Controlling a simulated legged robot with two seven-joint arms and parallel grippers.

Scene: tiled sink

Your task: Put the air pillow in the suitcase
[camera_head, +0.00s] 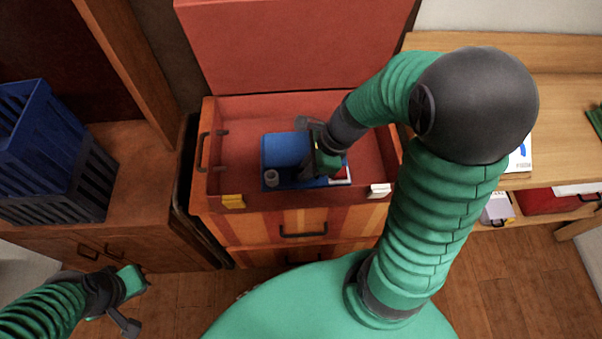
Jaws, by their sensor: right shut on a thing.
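The red suitcase (232,180) lies open on a striped drawer unit, its lid (297,45) raised at the back. A blue, flat, roughly square thing (287,149) inside it looks like the air pillow. My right gripper (311,160) reaches down into the suitcase at the right side of this blue thing. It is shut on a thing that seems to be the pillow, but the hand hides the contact. My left gripper (124,302) is low at the left, away from the suitcase, and seems empty; its jaw opening is unclear.
A small grey cylinder (271,178) is by the blue thing's front left corner. Blue and black crates (52,160) stand on a wooden cabinet at the left. A wooden desk (565,130) with a shelf is at the right. The suitcase's left part is clear.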

